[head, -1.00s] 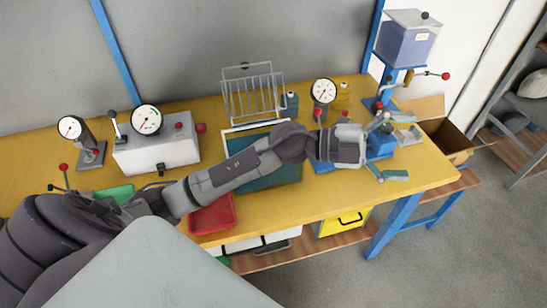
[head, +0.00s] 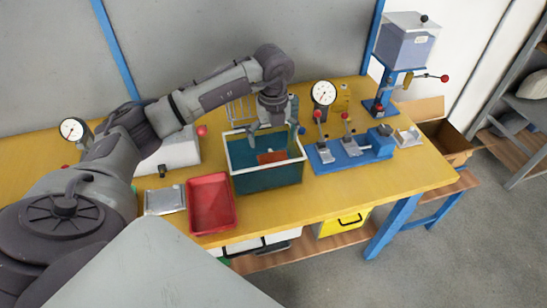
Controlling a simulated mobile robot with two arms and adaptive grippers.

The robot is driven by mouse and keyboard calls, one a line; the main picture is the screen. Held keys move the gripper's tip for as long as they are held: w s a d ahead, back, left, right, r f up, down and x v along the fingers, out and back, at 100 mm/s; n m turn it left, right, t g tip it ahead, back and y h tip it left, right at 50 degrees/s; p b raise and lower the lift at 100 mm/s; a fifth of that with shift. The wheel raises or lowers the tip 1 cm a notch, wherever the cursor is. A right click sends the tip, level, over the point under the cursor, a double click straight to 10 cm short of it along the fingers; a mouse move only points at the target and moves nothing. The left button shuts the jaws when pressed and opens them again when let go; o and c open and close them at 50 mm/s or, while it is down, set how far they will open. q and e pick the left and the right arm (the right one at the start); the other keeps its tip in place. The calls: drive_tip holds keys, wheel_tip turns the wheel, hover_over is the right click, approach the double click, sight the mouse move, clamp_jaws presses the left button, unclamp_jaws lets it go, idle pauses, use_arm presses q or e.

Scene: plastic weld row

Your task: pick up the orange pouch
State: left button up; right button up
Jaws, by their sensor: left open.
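The orange pouch (head: 271,157) lies inside the teal bin with a white rim (head: 267,182). Part of the pouch is hidden by the bin's shadowed inside and my gripper. My left gripper (head: 275,136) points down over the bin, above the pouch. Its fingers are spread open and I see nothing between them. Whether a fingertip touches the pouch cannot be told. My right gripper is not in view.
A red tray (head: 211,203) and a metal plate (head: 165,200) lie left of the bin. A blue clamp fixture (head: 350,152) stands close on the right, with a dial gauge (head: 323,94) behind. The yellow tabletop (head: 400,178) is clear at front right.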

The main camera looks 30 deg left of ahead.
sight(274, 156)
use_arm(q)
wheel_tip(274, 156, down, 2)
drive_tip(key=shift+f, duration=0.25)
drive_tip(key=shift+f+p, duration=0.3)
drive_tip(key=shift+p, duration=0.15)
wheel_tip(274, 156, down, 4)
drive_tip(key=shift+w+r+p, duration=0.15)
drive_tip(key=shift+p, duration=0.55)
drive_tip(key=shift+f, duration=0.45)
drive_tip(key=c, duration=0.7)
drive_tip(key=shift+o, duration=0.2)
drive_tip(key=shift+r, duration=0.1)
